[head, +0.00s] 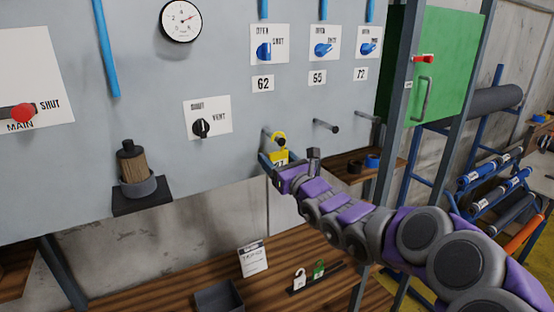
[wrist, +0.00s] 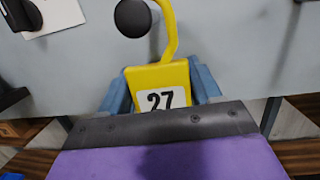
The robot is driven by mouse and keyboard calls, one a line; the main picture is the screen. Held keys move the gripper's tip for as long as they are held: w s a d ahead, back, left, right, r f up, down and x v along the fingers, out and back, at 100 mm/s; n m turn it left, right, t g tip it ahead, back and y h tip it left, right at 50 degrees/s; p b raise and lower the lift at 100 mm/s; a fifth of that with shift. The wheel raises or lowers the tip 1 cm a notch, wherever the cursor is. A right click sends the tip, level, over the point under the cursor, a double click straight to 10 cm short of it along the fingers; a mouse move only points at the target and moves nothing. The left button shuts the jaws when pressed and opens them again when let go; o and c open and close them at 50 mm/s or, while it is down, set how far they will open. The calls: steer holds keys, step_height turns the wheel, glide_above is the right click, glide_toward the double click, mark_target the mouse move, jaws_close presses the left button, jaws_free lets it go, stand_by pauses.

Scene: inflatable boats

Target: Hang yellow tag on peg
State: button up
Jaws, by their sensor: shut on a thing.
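The yellow tag (wrist: 160,76), marked 27, is upright in my gripper (wrist: 158,92), whose blue fingers close on its two sides. Its yellow hook (wrist: 171,40) rises from the tag and curves left at the top, where the wrist view cuts it off. The dark round peg end (wrist: 132,18) is just left of the hook stem. In the head view the tag (head: 279,157) and my gripper (head: 274,163) are at the leftmost peg (head: 267,132), with the hook overlapping its end. I cannot tell whether the hook rests on the peg.
Two more pegs, the middle (head: 326,126) and the right one (head: 366,117), stick out bare from the grey panel. A wooden bench (head: 190,268) below holds a white padlock (head: 299,279) and a green one (head: 319,269). A green door (head: 440,60) and metal post stand right.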

steer(key=shift+a, duration=0.2)
steer(key=o, duration=0.9)
steer(key=shift+a, duration=0.1)
steer(key=o, duration=0.4)
steer(key=shift+s+d, duration=0.1)
steer(key=shift+d, duration=0.15)
